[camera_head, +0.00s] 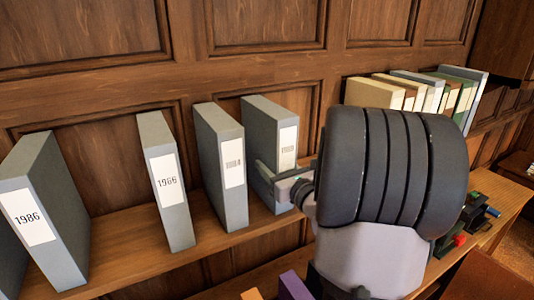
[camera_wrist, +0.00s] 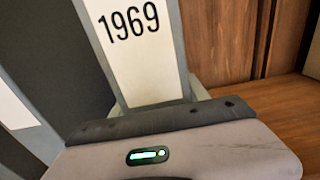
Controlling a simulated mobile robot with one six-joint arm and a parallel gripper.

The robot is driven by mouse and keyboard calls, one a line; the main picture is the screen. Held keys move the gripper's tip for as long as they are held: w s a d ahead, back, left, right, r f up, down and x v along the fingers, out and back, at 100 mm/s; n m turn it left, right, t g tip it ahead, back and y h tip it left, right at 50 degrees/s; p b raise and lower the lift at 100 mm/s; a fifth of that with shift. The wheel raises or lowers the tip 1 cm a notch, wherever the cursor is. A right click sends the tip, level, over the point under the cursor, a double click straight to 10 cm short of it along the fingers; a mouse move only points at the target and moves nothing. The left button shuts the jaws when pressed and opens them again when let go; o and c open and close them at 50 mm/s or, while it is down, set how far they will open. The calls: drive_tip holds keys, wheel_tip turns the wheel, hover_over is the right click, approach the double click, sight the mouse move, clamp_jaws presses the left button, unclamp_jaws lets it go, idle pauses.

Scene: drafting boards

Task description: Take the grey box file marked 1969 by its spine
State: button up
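The grey box file marked 1969 (camera_wrist: 135,55) fills the middle of the wrist view, its white label facing me. In the head view the same box file (camera_head: 287,120) stands upright on the shelf, at the right end of the row of grey files. My gripper (camera_head: 285,178) is at the lower part of its spine. One light finger shows along the file's left side, and the lower label is partly hidden. In the wrist view my gripper's body (camera_wrist: 160,135) is right in front of the spine. Whether the fingers press on the file is not clear.
Grey files marked 1986 (camera_head: 45,215) and 1966 (camera_head: 167,185) and another file (camera_head: 222,165) stand to the left on the wooden shelf (camera_head: 130,235). Books (camera_head: 400,92) stand at the back right. Wood panelling is close behind. My arm hides much of the right.

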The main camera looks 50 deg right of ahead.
clamp_jaws()
drive_tip(key=shift+r, duration=0.1)
